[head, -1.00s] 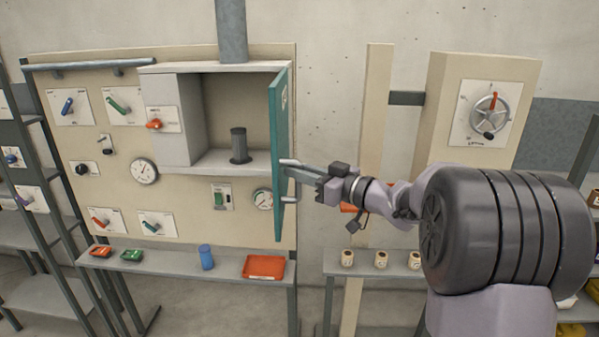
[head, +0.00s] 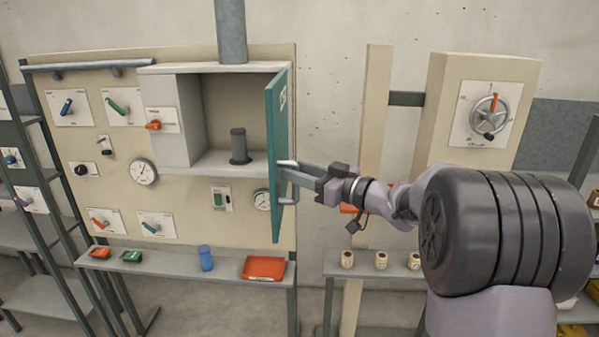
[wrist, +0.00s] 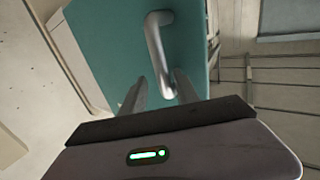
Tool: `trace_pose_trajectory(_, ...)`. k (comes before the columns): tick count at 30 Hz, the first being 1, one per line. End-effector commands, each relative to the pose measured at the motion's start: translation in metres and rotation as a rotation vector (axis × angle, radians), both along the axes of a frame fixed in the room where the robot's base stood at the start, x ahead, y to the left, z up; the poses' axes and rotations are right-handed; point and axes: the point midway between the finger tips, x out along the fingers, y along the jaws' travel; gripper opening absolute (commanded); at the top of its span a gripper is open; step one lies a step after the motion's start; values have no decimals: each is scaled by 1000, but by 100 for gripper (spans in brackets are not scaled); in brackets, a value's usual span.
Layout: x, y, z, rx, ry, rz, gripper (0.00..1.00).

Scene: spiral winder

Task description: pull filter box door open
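The filter box door (head: 277,130) is teal and stands swung out from the pale grey box (head: 175,125), so the inside shows. The silver bar handle (wrist: 158,50) on the door shows clearly in the wrist view. My gripper (head: 286,180) is at the handle on the door's right side in the head view. In the wrist view my gripper's two fingers (wrist: 160,90) are apart, with the handle's lower end between them and narrow gaps seeming to show beside it. A dark grey cylinder (head: 239,146) stands inside the box.
A panel with several levers and gauges surrounds the box. Below it a shelf holds a blue cup (head: 205,258) and a red tray (head: 264,268). A beige post (head: 376,100) and a handwheel (head: 490,115) are on the right.

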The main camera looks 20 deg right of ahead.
Motion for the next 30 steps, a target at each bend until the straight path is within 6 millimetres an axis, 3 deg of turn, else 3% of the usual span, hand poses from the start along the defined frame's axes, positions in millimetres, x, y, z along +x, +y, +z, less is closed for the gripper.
trace_pose_trajectory(7, -1, -1, 0, 0, 0, 0, 38)
trace_pose_trajectory(11, -11, -10, -1, 0, -1, -3, 38)
trace_pose_trajectory(24, -112, -85, -2, -1, -1, -6, 38)
trace_pose_trajectory(30, -137, -102, -1, 0, 0, -2, 38)
